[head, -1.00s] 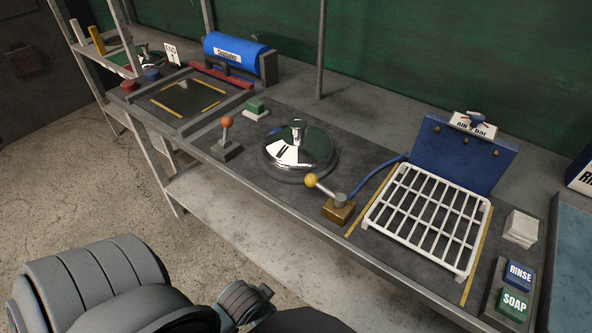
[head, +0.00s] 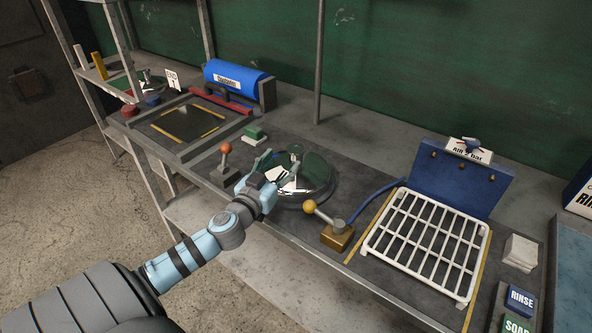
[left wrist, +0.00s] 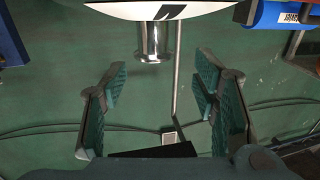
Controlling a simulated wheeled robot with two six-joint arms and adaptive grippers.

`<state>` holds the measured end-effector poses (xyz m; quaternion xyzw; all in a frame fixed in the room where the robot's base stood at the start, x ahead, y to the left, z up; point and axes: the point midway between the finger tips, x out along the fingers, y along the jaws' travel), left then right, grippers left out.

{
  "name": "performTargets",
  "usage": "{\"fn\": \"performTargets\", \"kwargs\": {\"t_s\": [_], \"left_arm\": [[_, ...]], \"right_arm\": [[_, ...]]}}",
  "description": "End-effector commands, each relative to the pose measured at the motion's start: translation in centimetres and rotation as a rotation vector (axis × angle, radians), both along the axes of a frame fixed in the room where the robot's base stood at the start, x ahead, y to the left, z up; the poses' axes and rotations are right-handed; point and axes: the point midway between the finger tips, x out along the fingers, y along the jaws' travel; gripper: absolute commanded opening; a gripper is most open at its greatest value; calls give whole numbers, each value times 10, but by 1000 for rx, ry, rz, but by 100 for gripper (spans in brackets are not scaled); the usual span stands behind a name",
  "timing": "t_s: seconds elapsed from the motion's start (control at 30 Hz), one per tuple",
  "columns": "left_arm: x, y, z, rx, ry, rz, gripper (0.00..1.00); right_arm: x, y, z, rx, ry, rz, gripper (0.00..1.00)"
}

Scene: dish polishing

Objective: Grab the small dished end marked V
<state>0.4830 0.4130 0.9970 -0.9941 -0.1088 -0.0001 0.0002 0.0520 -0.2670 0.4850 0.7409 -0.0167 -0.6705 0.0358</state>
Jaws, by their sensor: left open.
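A shiny domed dished end (head: 316,174) with a short knob on top rests on the dark bench top, mid-bench. In the left wrist view its polished edge (left wrist: 120,10) and cylindrical knob (left wrist: 153,42) show at the top. I cannot read a V on it. My left gripper (head: 278,168) is open and empty at the near left of the dome, partly covering it. In the left wrist view the fingers of the gripper (left wrist: 160,78) are spread, with the knob beyond their tips. Another shiny domed piece (head: 152,82) lies at the far left. My right gripper is out of view.
A red-knobbed lever (head: 225,150) stands left of the dome. A yellow-knobbed lever (head: 311,207) stands at its right, close to my gripper. A white rack (head: 428,240) is further right. A green-and-white block (head: 254,134) and a blue cylinder (head: 237,77) lie behind left.

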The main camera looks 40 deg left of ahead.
Motion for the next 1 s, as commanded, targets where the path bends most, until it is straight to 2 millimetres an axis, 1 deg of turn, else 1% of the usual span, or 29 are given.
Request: {"fn": "performTargets", "kwargs": {"t_s": [0.03,0.13,0.27,0.33,0.4,0.57,0.6,0.67,0.9,0.93,1.0], "left_arm": [[6,1,3,-2,-1,1,54],[19,2,0,-5,-1,2,54],[45,0,-6,-5,-1,1,54],[56,4,-6,-2,0,1,54],[61,4,-7,-2,1,-1,54],[61,5,-9,0,2,-2,54],[61,5,-10,0,2,-2,51],[61,5,-10,0,2,-1,42],[61,5,-9,0,2,-1,3],[61,5,-10,-1,2,-1,0],[61,5,-9,0,2,-1,0]], "right_arm": [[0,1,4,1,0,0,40],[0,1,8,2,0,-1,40],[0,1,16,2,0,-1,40],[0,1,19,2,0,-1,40],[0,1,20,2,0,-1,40],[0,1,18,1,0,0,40],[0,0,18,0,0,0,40],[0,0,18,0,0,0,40],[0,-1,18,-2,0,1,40],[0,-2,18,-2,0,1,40],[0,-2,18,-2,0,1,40]]}}
